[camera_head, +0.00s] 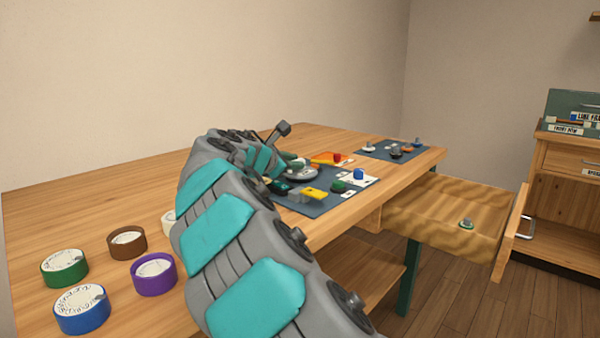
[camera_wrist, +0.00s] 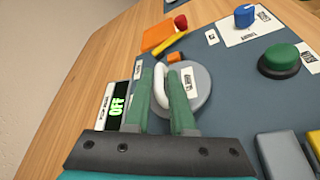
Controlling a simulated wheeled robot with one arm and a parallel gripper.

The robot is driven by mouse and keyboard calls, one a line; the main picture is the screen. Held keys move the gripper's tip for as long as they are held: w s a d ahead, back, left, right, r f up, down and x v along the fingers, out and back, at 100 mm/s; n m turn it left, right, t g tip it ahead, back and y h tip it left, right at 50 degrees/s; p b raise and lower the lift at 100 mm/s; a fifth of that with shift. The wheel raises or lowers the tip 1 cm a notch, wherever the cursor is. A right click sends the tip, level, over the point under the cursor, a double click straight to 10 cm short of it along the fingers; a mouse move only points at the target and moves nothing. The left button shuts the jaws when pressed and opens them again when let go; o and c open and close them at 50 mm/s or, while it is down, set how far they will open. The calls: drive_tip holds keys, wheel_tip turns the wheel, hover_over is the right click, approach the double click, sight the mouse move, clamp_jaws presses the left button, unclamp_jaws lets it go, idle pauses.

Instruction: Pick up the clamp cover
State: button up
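A round grey disc with a white loop handle, which looks like the clamp cover (camera_wrist: 203,92), sits on the dark mat in the wrist view. It also shows partly behind my arm in the head view (camera_head: 303,174). My gripper (camera_wrist: 161,72) has its two green fingers close together on either side of one leg of the white handle. The right finger passes through the loop and hides part of it. The handle fills the gap between the fingertips. The disc still appears to lie at mat level.
A display reading OFF (camera_wrist: 117,107) stands close left of the fingers. A green button (camera_wrist: 280,60), a blue knob (camera_wrist: 244,15) and yellow and orange parts surround the disc on the mat. Tape rolls (camera_head: 82,308) lie at the table's near left. An open drawer (camera_head: 440,205) juts out right.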

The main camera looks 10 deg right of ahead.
drive_tip(key=shift+w+d+f, duration=0.2)
drive_tip(key=shift+w+d, duration=0.1)
drive_tip(key=shift+w, duration=0.05)
clamp_jaws()
drive_tip(key=shift+r, duration=0.15)
